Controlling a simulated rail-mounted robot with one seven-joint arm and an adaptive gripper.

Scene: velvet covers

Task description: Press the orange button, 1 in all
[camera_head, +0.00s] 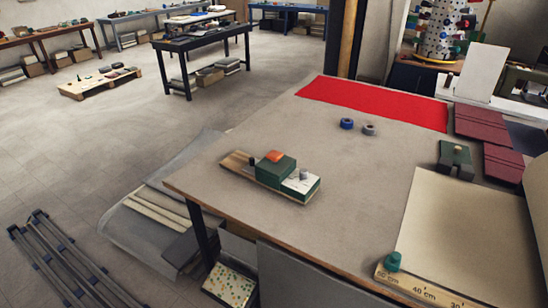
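The orange button (275,156) sits on top of a green block (276,172) near the left edge of the table. The green block stands on a wooden board (237,162), beside a lower block with a white speckled top (301,183) that carries a small grey knob (303,174). A small dark piece shows on the board left of the button. My gripper is not in view, and nothing covers the button.
The grey table top (340,215) is bare around the board. Blue (347,124) and grey (369,129) rings lie behind it, before a red cloth (380,102). At right are a green block (456,158), dark red pieces (480,122) and a beige sheet (465,235).

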